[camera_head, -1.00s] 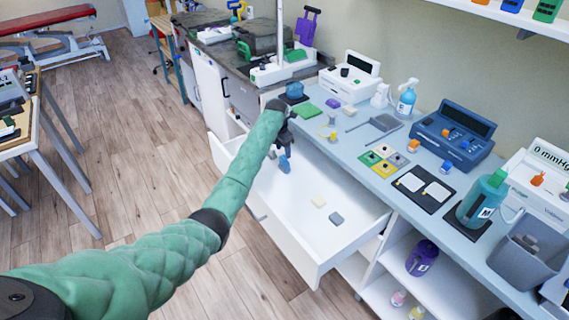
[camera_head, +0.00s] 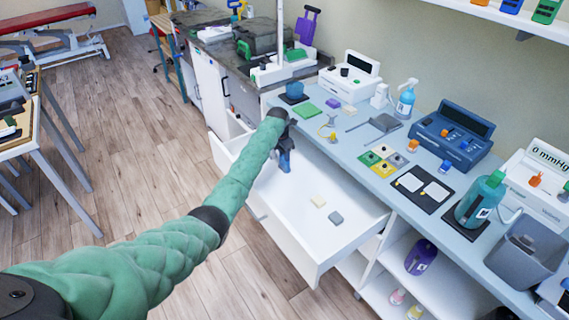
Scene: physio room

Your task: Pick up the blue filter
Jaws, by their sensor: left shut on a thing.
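The blue filter (camera_head: 285,164) is a small blue piece at the left end of the open white drawer (camera_head: 312,253). My left gripper (camera_head: 286,149) points down over the drawer and is shut on the blue filter. The fingers are small and partly hidden by the green-sleeved wrist. I cannot tell whether the filter touches the drawer floor. My right gripper is not in view.
The blue-grey counter (camera_head: 340,150) above carries a green pad (camera_head: 306,111), a dark blue device (camera_head: 452,135), colored tiles and a spray bottle (camera_head: 405,98).

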